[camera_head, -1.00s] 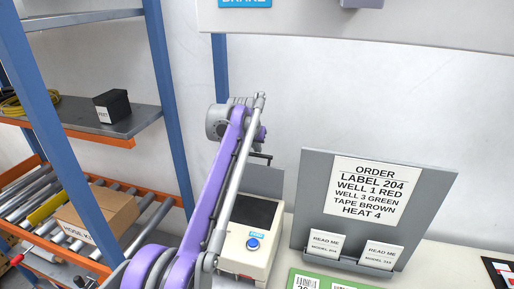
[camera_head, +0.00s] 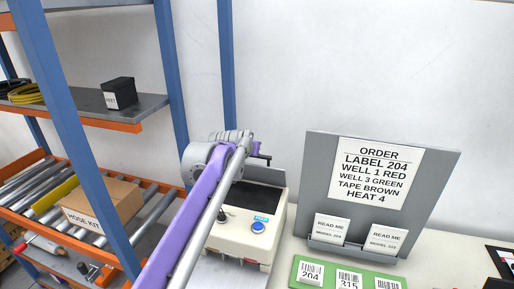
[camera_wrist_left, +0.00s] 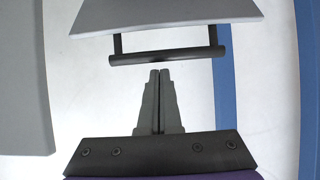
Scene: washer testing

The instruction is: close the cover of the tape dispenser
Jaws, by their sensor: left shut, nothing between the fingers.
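The tape dispenser (camera_head: 243,240) is a cream box with a blue button and a black knob on its front, standing on the bench. A grey panel, which looks like its raised cover (camera_head: 265,174), stands at its back. My left arm crosses in front of the dispenser and hides part of it and my left gripper in the head view. In the wrist view my left gripper (camera_wrist_left: 160,72) is shut and empty. Its tips are just below a black bar handle (camera_wrist_left: 167,57) on a grey panel (camera_wrist_left: 167,15); contact cannot be told. My right gripper is not in view.
A grey order board (camera_head: 310,180) with two booklets stands right of the dispenser. A green label holder (camera_head: 318,264) lies in front of the board. A blue-posted shelf rack (camera_head: 70,150) with a black box and a cardboard box stands at the left.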

